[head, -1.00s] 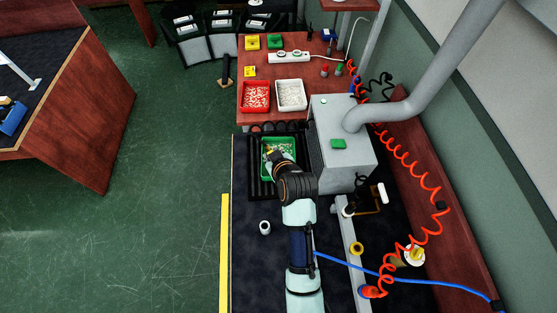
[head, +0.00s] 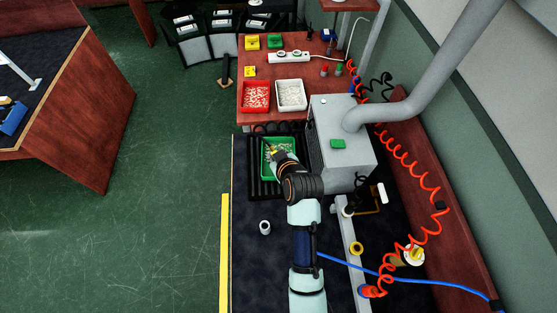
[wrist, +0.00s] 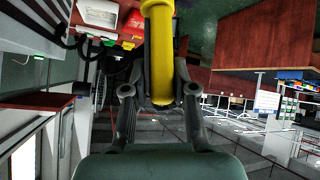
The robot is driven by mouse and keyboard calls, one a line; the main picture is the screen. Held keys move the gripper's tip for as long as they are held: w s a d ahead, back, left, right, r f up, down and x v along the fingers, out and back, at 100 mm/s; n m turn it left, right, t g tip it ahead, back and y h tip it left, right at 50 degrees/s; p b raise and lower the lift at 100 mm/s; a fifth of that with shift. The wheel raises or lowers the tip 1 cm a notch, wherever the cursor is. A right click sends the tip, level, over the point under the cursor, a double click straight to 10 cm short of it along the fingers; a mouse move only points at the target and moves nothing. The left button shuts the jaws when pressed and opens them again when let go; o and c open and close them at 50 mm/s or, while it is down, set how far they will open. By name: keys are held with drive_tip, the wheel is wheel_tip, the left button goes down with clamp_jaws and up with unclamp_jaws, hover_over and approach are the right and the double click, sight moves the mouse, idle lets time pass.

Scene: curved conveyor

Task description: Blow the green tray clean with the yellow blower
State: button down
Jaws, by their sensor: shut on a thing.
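In the head view only a small yellow part of the blower (head: 276,152) shows above the tray. I cannot tell what lies inside the tray at this size.
A grey machine box (head: 342,165) with a thick duct stands close to the tray's right. A red bin (head: 256,83) and a white bin (head: 291,82) are beyond it. A coiled red hose (head: 423,180) runs along the right side.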

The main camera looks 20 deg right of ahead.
drive_tip(key=shift+s+d, duration=0.2)
drive_tip(key=shift+d, duration=0.45)
drive_tip(key=shift+s+d, duration=0.2)
drive_tip(key=shift+d, duration=0.4)
drive_tip(key=shift+w+d+b, duration=0.2)
drive_tip(key=shift+w+b, duration=0.05)
drive_tip(key=shift+w, duration=0.4)
drive_tip(key=shift+w+d+b, duration=0.25)
drive_tip(key=shift+w+b, duration=0.05)
drive_tip(key=shift+w, duration=0.35)
drive_tip(key=shift+w+d+b, duration=0.2)
drive_tip(key=shift+w+b, duration=0.05)
drive_tip(key=shift+w, duration=0.4)
drive_tip(key=w, duration=0.1)
drive_tip(key=w+a+b, duration=0.1)
drive_tip(key=w, duration=0.1)
drive_tip(key=w+a+b, duration=0.1)
drive_tip(key=w, duration=0.1)
drive_tip(key=shift+a, duration=0.15)
idle(0.3)
idle(0.8)
